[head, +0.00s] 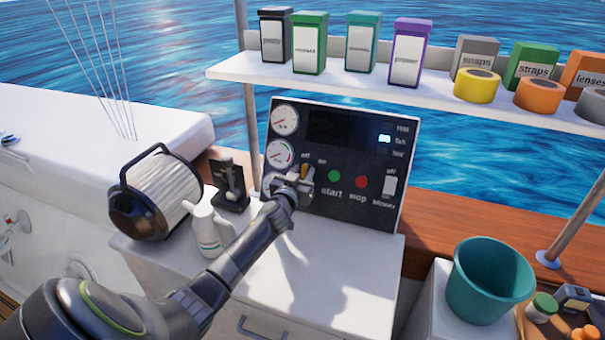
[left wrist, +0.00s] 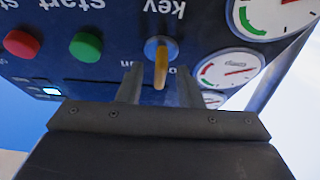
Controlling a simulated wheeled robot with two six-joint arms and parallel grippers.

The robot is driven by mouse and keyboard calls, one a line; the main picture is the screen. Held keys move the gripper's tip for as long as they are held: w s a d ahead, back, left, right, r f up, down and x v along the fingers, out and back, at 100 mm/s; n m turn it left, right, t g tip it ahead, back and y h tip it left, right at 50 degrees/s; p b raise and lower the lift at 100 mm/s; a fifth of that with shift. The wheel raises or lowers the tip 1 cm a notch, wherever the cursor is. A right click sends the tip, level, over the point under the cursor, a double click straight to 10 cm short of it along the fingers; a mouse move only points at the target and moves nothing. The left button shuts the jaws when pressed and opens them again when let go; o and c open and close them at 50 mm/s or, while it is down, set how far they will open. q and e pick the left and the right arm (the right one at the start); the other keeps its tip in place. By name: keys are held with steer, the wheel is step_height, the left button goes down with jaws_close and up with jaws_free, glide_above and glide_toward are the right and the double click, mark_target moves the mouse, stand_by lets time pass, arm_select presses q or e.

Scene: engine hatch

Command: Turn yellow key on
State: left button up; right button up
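The yellow key (head: 304,171) sits in a round switch on the black control panel (head: 345,213), between the marks "off" and "on". My left gripper (head: 298,184) is at the panel, right by the key. In the left wrist view its two fingers (left wrist: 160,88) are apart, one on each side of the key handle, with gaps visible. My right gripper is in neither view.
Green start (head: 334,176) and red stop (head: 361,182) buttons and a blower switch (head: 389,186) are right of the key. Gauges (head: 285,119) are at upper left. A white bottle (head: 207,229) and black throttle lever (head: 231,185) stand left of my forearm. A shelf (head: 350,83) overhangs the panel.

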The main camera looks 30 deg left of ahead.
arm_select(q)
steer(key=shift+w, duration=0.2)
jaws_close()
steer(key=shift+a, duration=0.1)
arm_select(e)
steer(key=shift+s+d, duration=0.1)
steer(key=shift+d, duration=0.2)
